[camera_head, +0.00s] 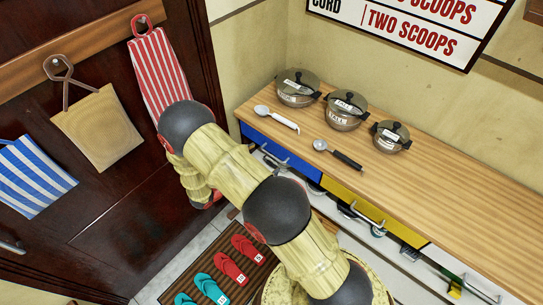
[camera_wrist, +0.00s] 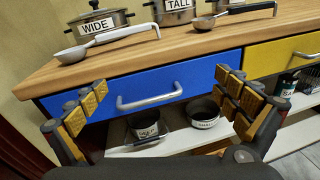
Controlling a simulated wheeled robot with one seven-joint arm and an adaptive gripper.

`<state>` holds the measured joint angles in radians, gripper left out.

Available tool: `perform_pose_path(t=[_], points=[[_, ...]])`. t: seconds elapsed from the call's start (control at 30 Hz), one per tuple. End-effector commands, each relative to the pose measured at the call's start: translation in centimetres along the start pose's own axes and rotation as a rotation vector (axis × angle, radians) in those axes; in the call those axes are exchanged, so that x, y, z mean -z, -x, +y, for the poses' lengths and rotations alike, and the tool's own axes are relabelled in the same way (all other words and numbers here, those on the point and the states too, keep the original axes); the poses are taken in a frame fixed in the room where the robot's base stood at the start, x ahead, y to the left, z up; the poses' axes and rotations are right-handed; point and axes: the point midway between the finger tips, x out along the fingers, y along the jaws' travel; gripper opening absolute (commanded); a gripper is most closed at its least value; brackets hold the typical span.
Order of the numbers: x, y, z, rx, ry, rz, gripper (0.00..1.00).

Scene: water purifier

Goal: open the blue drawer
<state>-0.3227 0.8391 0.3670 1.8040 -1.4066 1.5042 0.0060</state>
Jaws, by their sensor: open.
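The blue drawer (camera_wrist: 200,76) is shut under the wooden counter top in the wrist view. Its silver bar handle (camera_wrist: 150,99) sits at the middle of its front. In the head view the blue drawer (camera_head: 276,148) is at the left end of the counter, partly hidden by my arm. My gripper (camera_wrist: 164,94) is open in the wrist view, one finger pair on each side of the handle in the picture. It appears apart from the handle and holds nothing. In the head view my gripper is mostly hidden behind my arm.
A yellow drawer (camera_head: 366,206) adjoins on the right. Labelled pots (camera_head: 345,110) and two scoops, one white-handled (camera_head: 277,118) and one black-handled (camera_head: 338,154), lie on the counter (camera_head: 440,195). A shelf with pots (camera_wrist: 205,113) is below. A dark door (camera_head: 90,200) stands left; sandals (camera_head: 230,268) lie on a mat.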

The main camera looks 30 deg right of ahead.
Motion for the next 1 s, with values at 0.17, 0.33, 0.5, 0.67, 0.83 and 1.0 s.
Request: perform_pose_path(t=[0.17,0.33,0.5,0.67,0.83,1.0], points=[[4.9,0.6,0.5,-0.130,0.106,-0.055,1.00],[6.7,0.7,0.7,-0.181,0.141,-0.074,1.00],[6.9,-0.9,1.0,-0.185,0.144,-0.076,1.00],[6.7,-3.5,1.4,-0.182,0.144,-0.076,1.00],[6.6,-5.6,1.9,-0.184,0.144,-0.075,1.00],[6.4,-6.7,2.1,-0.185,0.145,-0.075,1.00]])
